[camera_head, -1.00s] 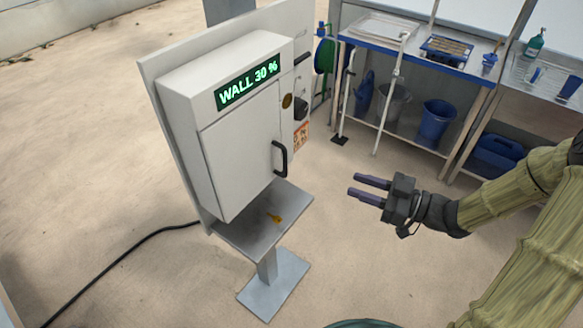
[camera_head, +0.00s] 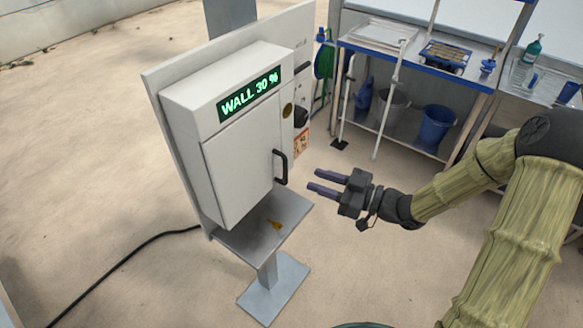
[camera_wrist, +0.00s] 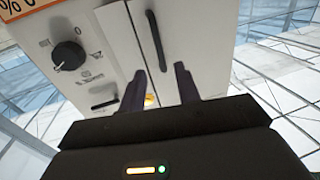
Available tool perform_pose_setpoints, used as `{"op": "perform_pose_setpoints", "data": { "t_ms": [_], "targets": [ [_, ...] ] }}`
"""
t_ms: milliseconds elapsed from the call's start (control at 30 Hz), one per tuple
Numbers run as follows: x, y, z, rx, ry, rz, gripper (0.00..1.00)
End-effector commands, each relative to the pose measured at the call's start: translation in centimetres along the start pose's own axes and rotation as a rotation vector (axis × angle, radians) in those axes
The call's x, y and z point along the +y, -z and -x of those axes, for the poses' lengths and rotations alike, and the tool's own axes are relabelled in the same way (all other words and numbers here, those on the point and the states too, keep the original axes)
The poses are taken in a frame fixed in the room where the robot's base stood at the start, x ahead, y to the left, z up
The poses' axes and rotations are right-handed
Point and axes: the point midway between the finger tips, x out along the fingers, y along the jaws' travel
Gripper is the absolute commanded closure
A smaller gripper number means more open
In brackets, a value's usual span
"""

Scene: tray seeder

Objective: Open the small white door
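The small white door (camera_head: 240,162) is shut on the front of a white cabinet with a green "WALL 30 %" display. Its black vertical handle (camera_head: 281,167) is at the door's right edge, and it also shows in the wrist view (camera_wrist: 156,41). My gripper (camera_head: 312,182) is open and empty, with its two dark fingers pointing at the cabinet. It is to the right of the handle and a little lower, apart from it. In the wrist view the handle stands beyond the gap between the fingertips (camera_wrist: 160,82).
The cabinet's side has a black knob (camera_wrist: 68,56) and a dark bar handle (camera_wrist: 104,103).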

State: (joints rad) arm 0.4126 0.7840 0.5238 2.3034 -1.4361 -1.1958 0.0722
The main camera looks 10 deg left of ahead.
Motion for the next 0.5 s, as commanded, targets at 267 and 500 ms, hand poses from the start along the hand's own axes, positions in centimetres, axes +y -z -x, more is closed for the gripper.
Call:
{"op": "perform_pose_setpoints", "data": {
  "t_ms": [267, 500],
  "targets": [
    [-0.1, 0.2, -5.1, 0.000, 0.003, 0.000, 0.67],
    [0.0, 0.0, -7.8, -0.001, 0.001, 0.000, 0.67]
  ]
}}
